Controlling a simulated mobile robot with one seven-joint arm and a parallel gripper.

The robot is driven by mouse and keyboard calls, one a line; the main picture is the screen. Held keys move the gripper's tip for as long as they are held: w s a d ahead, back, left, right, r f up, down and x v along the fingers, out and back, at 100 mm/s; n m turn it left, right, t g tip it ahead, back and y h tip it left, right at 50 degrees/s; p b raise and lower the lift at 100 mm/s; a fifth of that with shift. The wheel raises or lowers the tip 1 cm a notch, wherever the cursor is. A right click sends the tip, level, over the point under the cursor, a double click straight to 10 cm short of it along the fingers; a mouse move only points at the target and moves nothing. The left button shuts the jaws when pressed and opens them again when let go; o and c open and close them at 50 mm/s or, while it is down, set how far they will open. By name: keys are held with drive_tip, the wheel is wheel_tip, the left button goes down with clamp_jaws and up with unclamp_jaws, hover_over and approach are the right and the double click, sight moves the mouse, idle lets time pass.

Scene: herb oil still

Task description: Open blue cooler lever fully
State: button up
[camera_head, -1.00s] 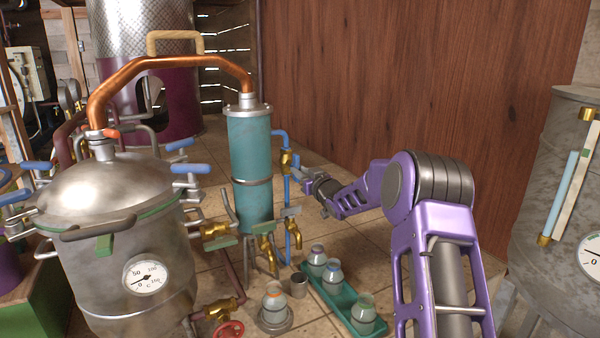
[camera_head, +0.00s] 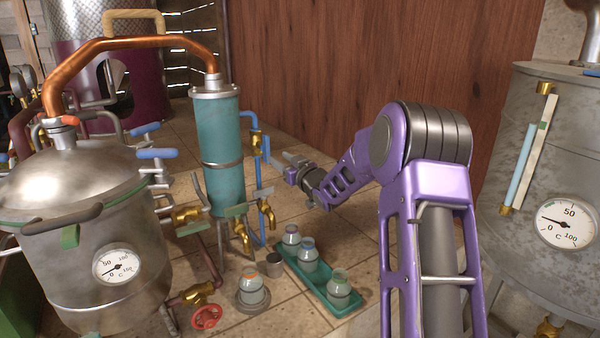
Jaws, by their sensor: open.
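The cooler is a teal upright cylinder (camera_head: 222,150) with metal end caps, left of centre. A blue pipe (camera_head: 248,118) leaves its upper right side and meets a small brass valve (camera_head: 257,141). A short blue lever (camera_head: 266,149) shows at this valve, small and partly merged with the pipework behind it. My gripper (camera_head: 284,167) is open, just right of and slightly below the valve, pointing left toward it. Its fingertips are small and overlap blue parts, so I cannot tell whether they touch the lever. Nothing is seen held.
A steel still pot (camera_head: 80,200) with blue-handled clamps stands left, joined to the cooler by a copper pipe (camera_head: 130,42). Brass taps (camera_head: 267,212) sit low on the cooler. A green tray (camera_head: 318,285) of jars lies below my arm. A grey tank (camera_head: 545,160) stands right.

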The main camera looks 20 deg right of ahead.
drive_tip(key=v, duration=1)
drive_tip(key=shift+s+d, duration=0.15)
drive_tip(key=shift+s, duration=0.25)
drive_tip(key=shift+r, duration=0.1)
idle(0.5)
